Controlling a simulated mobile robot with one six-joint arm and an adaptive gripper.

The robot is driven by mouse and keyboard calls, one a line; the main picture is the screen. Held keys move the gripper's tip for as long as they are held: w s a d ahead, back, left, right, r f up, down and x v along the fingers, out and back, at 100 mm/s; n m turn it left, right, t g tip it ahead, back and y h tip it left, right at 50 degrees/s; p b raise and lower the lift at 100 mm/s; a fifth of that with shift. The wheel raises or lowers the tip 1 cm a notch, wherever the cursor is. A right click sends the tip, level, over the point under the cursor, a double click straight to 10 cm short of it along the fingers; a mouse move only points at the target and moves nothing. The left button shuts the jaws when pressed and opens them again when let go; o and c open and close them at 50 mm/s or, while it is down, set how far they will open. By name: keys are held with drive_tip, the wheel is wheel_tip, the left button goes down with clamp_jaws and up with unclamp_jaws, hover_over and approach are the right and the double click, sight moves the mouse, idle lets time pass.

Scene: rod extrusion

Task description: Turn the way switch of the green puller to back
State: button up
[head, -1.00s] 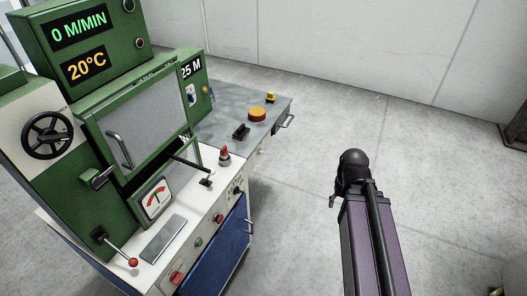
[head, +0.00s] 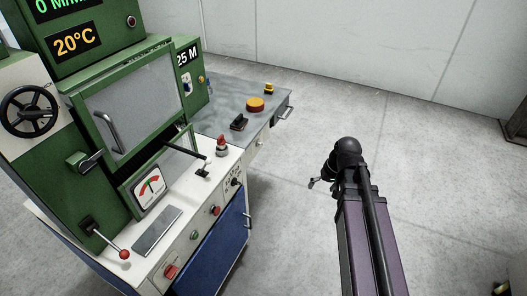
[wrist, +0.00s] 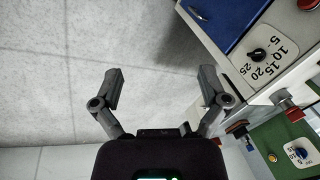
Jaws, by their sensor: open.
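The green puller (head: 110,68) stands at the left in the head view, with a white front panel and a blue cabinet below. I cannot tell for certain which control is its way switch. A small black lever (head: 203,169) stands on the white top, and a black knob (head: 235,182) sits on the front panel. In the wrist view, a black knob (wrist: 259,55) with a scale from 5 to 25 is right of my gripper. My gripper (wrist: 162,92) is open and empty, apart from the panel. In the head view, my gripper (head: 316,182) is right of the machine.
A grey table (head: 215,118) with a yellow-orange button (head: 255,104) and a black switch (head: 239,122) adjoins the puller. A red-tipped lever (head: 122,253) and a red button (head: 170,271) are at its front. The floor (head: 290,220) between my arm and the machine is clear.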

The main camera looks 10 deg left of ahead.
drive_tip(key=w+a+f+n+t+y+b, duration=0.1)
drive_tip(key=w+a+f+y+b, duration=0.35)
drive_tip(key=w+b, duration=0.35)
drive_tip(key=w+a+f+n+t+y+b, duration=0.1)
drive_tip(key=w+a+f+n+y+b, duration=0.2)
drive_tip(key=w+f+b, duration=0.4)
drive_tip(key=t+y+b, duration=0.4)
drive_tip(key=y+b, duration=0.3)
drive_tip(key=b, duration=1)
approach(262, 144)
drive_tip(key=d, duration=0.4)
drive_tip(key=shift+s+f+p, duration=0.1)
drive_tip(key=shift+f+p, duration=0.1)
drive_tip(key=shift+p, duration=0.1)
drive_tip(key=shift+a, duration=0.2)
drive_tip(key=x, duration=1.3)
drive_tip(key=shift+a+f, duration=0.3)
drive_tip(key=c, duration=1.2)
